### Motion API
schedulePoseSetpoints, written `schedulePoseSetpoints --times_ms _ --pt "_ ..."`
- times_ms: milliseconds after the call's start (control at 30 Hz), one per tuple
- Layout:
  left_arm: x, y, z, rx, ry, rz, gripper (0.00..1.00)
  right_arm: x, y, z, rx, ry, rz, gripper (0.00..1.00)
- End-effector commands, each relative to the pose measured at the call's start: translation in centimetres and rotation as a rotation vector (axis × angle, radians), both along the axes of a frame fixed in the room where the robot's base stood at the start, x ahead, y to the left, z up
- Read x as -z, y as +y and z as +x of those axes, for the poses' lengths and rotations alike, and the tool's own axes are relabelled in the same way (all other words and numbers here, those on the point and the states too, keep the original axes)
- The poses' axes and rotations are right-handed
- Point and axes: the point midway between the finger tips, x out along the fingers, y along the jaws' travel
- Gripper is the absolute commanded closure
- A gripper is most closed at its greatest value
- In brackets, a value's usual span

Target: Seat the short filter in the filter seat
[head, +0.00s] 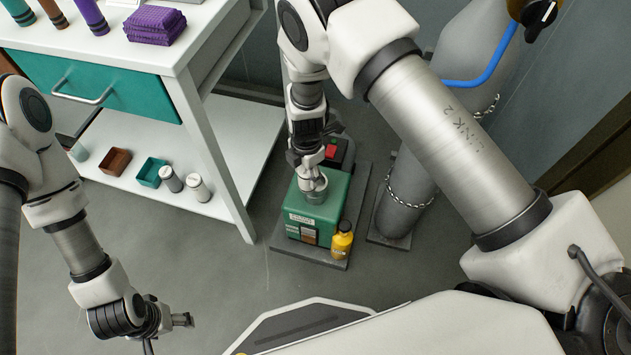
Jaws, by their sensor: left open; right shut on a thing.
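My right gripper (312,174) points down over the green machine (329,216) on the floor. It is shut on a small grey round piece (316,196), which looks like the short filter, at the machine's top. The filter seat is hidden under the gripper and the piece. I cannot tell whether the piece rests in the seat or sits just above it. My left gripper (184,320) is open and empty at the lower left, well away from the machine.
A yellow bottle (342,243) stands at the machine's front right corner. A grey gas cylinder (404,195) with a chain stands to the right. The white cart (226,155) at left holds small bins and two small cylinders (171,180) on its lower shelf.

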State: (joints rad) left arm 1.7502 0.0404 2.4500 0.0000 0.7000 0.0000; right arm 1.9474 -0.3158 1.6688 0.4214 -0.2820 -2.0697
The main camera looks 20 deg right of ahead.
Motion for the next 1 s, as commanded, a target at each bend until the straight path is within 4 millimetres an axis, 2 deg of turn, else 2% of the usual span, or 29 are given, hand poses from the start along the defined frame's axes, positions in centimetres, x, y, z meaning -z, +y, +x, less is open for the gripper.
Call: schedulePoseSetpoints --times_ms 100,200,267,433,767,800,833,867,1000 --pt "0.7 0.0 0.0 0.0 0.0 0.0 0.27 0.3 -1.7 0.7 0.002 0.0 0.001 0.88" --pt "0.9 0.0 0.0 0.0 0.0 0.0 0.27 0.3 -2.3 0.9 0.002 0.0 0.0 0.88" --pt "1.3 0.0 0.0 0.0 0.0 0.0 0.27 0.9 -2.5 0.9 0.0 0.001 0.0 0.88" --pt "2.9 0.0 0.0 0.0 0.0 0.0 0.27 3.8 -2.4 0.9 -0.001 0.0 0.0 0.88" --pt "2.5 0.0 0.0 0.0 0.0 0.0 0.27 4.0 -2.4 0.9 -0.001 0.001 0.0 0.88" --pt "2.5 0.0 0.0 0.0 0.0 0.0 0.27 4.0 -2.4 0.9 0.0 0.001 0.0 0.45" --pt "2.5 0.0 0.0 0.0 0.0 0.0 0.27 4.0 -2.4 0.9 -0.001 0.001 0.0 0.34" --pt "2.5 0.0 0.0 0.0 0.0 0.0 0.27 4.0 -2.4 0.9 -0.001 0.001 0.0 0.27" --pt "2.6 0.0 0.0 0.0 0.0 0.0 0.27 4.0 -2.4 0.9 -0.001 0.001 0.0 0.27"
